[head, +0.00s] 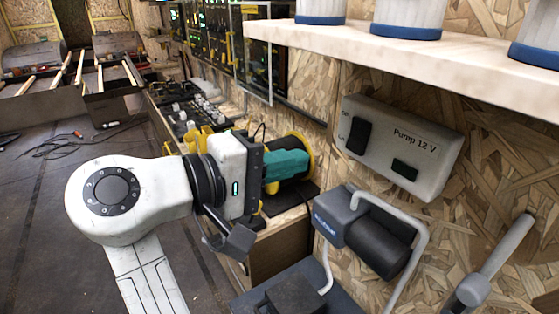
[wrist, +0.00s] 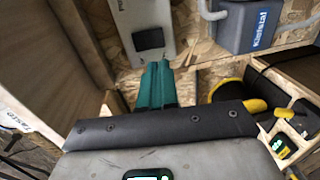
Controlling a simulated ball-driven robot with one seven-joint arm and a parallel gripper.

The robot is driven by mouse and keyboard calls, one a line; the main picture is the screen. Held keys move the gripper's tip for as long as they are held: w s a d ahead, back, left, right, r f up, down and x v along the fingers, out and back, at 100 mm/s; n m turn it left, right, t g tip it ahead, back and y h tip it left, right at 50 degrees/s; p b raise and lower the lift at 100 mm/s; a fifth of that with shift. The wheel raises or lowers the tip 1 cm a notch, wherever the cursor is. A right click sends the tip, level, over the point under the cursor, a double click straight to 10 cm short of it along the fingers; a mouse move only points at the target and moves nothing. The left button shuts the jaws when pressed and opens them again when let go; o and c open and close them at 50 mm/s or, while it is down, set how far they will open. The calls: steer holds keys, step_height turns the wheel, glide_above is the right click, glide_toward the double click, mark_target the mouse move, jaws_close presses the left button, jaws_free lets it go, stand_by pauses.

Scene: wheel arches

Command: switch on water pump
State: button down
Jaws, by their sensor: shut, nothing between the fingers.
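The grey panel marked "Pump 12 V" (head: 440,165) is fixed to the chipboard wall at the right of the head view. It carries a black rocker switch (head: 357,137) at its left end and a smaller black part (head: 405,170) lower down. I cannot tell the rocker's position. The blue-grey pump (head: 342,215) sits below the panel. My gripper (head: 303,162) has teal fingers and is shut and empty, left of the panel. In the wrist view the shut fingers (wrist: 163,66) point toward the panel (wrist: 140,15), with one black part (wrist: 148,39) just beyond the tips.
A shelf (head: 330,35) with white and blue containers overhangs the panel. Pale hoses (head: 415,225) run around the pump. A yellow and black reel (head: 306,150) stands behind my fingers. Open floor (head: 40,200) lies to the left.

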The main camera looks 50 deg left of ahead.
mark_target(353, 149)
steer(key=w, duration=0.3)
steer(key=w+f, duration=0.1)
steer(key=w, duration=0.5)
steer(key=shift+w+d+f, duration=0.15)
steer(key=shift+w+d, duration=0.25)
steer(key=shift+w+d+f+t+b, duration=0.1)
steer(key=shift+w+f+t+b, duration=0.25)
steer(key=shift+f+t+b, duration=0.1)
steer(key=shift+s+r+p, duration=0.1)
steer(key=shift+r+p, duration=0.2)
steer(key=shift+r, duration=0.05)
steer(key=shift+f, duration=0.1)
